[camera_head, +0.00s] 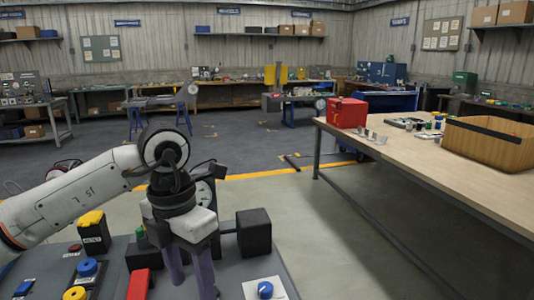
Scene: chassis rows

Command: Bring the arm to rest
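My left arm (75,200), white and grey, comes in from the left and bends down at a dark round wrist joint. My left gripper (190,280) points down over the grey bench at the bottom, with its two purplish fingers apart. Nothing shows between the fingers, but their lower ends reach close to the picture's bottom edge. My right arm and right gripper are not in view.
Near the gripper stand a black block (254,233), a red block (139,284), a blue knob (265,289) on a white plate, and a yellow-topped box (93,232). A wooden table (440,175) at right bears a red box (347,112) and a brown crate (488,148). Floor between is clear.

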